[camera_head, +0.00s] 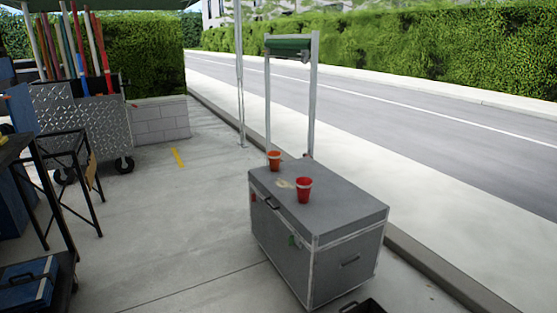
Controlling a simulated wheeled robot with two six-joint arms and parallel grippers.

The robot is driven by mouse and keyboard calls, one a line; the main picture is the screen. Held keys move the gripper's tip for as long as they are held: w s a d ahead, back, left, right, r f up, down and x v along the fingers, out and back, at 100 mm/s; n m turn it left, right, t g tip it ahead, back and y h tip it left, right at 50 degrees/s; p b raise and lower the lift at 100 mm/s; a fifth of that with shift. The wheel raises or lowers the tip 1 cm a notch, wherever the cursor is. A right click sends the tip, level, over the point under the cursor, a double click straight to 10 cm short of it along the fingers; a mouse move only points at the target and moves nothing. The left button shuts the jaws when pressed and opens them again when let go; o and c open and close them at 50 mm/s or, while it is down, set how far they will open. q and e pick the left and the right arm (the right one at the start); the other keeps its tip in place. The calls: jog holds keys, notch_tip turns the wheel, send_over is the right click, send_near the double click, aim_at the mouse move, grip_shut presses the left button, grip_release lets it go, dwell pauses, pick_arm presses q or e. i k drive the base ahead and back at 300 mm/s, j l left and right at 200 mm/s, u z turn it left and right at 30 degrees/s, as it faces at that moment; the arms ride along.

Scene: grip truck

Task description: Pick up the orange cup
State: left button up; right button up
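An orange cup (274,161) stands upright near the far left corner of the top of a grey case (340,204). A red cup (304,190) stands upright on the same top, nearer to me and a little to the right. The two cups are apart. A small pale patch (285,184) lies on the top between them.
A metal frame with a green roll (288,44) rises behind the case. A diamond-plate cart (100,125) with upright coloured poles and a black metal stand (85,178) are at left. A dark object (362,307) is at the bottom edge. Pavement left of the case is clear.

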aim_at(274, 162)
jog(key=i+z, duration=0.15)
jog(key=z, duration=0.25)
jog(key=i+j+z, duration=0.15)
jog(key=z, duration=0.2)
jog(key=i+j+z, duration=0.15)
jog(key=z, duration=0.25)
jog(key=i+j+z, duration=0.2)
jog(key=i+j, duration=0.2)
jog(key=j, duration=0.25)
jog(key=i+j+z, duration=0.1)
jog(key=j, duration=0.25)
jog(key=i+j+z, duration=0.1)
jog(key=j, duration=0.3)
jog(key=i+j+z, duration=0.1)
jog(key=i+j, duration=0.15)
jog(key=i+j+z, duration=0.1)
jog(key=j, duration=0.4)
